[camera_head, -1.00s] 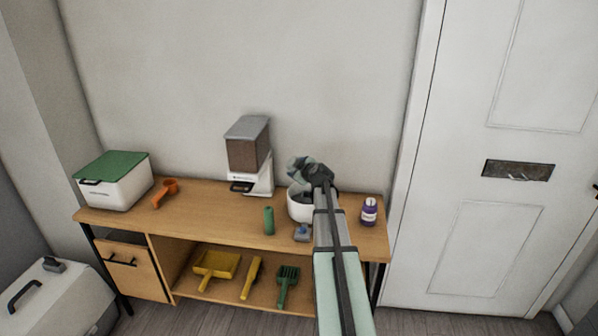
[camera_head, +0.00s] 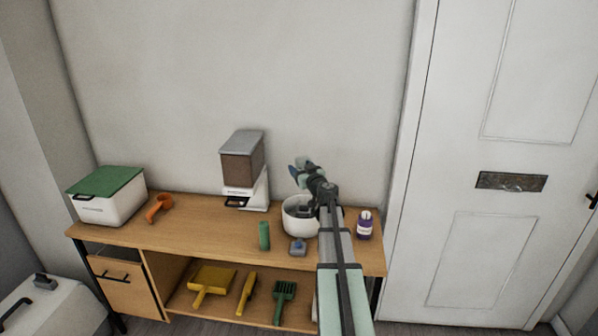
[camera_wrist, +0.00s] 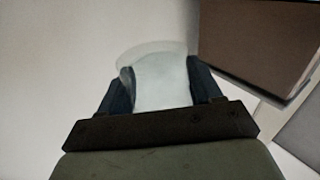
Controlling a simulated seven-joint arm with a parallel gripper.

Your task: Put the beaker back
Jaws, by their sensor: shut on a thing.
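The beaker (camera_wrist: 160,85) is a pale, translucent cup with a round rim, seen close up in the wrist view. My gripper (camera_wrist: 160,70) is shut on it, with a dark finger on each side. In the head view my gripper (camera_head: 297,172) is raised above the white bowl (camera_head: 290,222), to the right of the dispenser. There the beaker is too small to tell apart clearly from my pale gripper parts. The dispenser (camera_head: 243,167) has a brown hopper, grey lid and white base; its brown hopper also fills the upper right of the wrist view (camera_wrist: 265,35).
On the desk (camera_head: 200,228) are a green-lidded white box (camera_head: 108,205), an orange scoop (camera_head: 158,206), a green cylinder (camera_head: 264,236), a small blue-grey item (camera_head: 298,247) and a purple bottle (camera_head: 365,226). Clear desktop lies between scoop and dispenser. Yellow and green tools lie below.

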